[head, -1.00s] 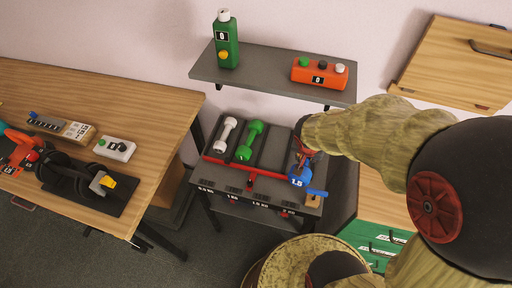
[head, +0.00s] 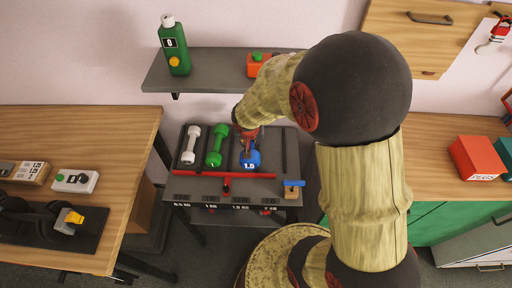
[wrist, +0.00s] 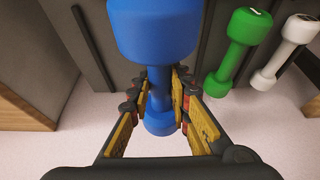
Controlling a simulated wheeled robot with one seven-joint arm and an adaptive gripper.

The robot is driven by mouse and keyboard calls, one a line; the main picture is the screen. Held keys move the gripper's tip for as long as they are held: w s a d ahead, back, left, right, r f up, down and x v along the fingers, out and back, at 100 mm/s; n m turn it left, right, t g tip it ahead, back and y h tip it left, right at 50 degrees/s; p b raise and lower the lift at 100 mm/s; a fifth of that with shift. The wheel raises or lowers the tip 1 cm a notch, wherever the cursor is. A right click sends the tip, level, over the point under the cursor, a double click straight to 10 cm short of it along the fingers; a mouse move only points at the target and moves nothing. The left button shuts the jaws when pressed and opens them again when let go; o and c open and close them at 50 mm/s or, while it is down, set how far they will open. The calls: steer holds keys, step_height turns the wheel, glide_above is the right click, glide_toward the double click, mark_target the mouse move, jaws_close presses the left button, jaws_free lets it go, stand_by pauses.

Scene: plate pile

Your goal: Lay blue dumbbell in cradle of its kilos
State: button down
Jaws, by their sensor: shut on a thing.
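The blue dumbbell (head: 250,160), marked 1.5, is over the rack's third lane from the left, above the 1.5 KG label (head: 240,208). My gripper (head: 246,142) is shut around its handle. In the wrist view the blue dumbbell (wrist: 155,30) points away between the fingers of my gripper (wrist: 160,88), one head on each side of them. The dark rack (head: 182,188) has labelled lanes. I cannot tell whether the dumbbell touches its cradle. My arm hides part of the rack's back.
A white dumbbell (head: 190,145) and a green dumbbell (head: 216,148) lie in the two left lanes. A red bar (head: 200,175) crosses the rack's front. A blue-handled wooden piece (head: 292,190) stands at its right front corner. A shelf (head: 205,82) with a green bottle (head: 174,50) overhangs behind.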

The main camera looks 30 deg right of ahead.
steer(key=w+f+b, duration=0.2)
steer(key=w+f, duration=0.4)
steer(key=shift+w+d+f, duration=0.1)
steer(key=shift+w+d, duration=0.05)
steer(key=shift+f+b, duration=1)
steer(key=shift+f, duration=0.5)
steer(key=shift+f, duration=0.1)
steer(key=c, duration=2.1)
jaws_free()
steer(key=shift+f, duration=0.15)
steer(key=o, duration=0.5)
steer(key=shift+c, duration=0.2)
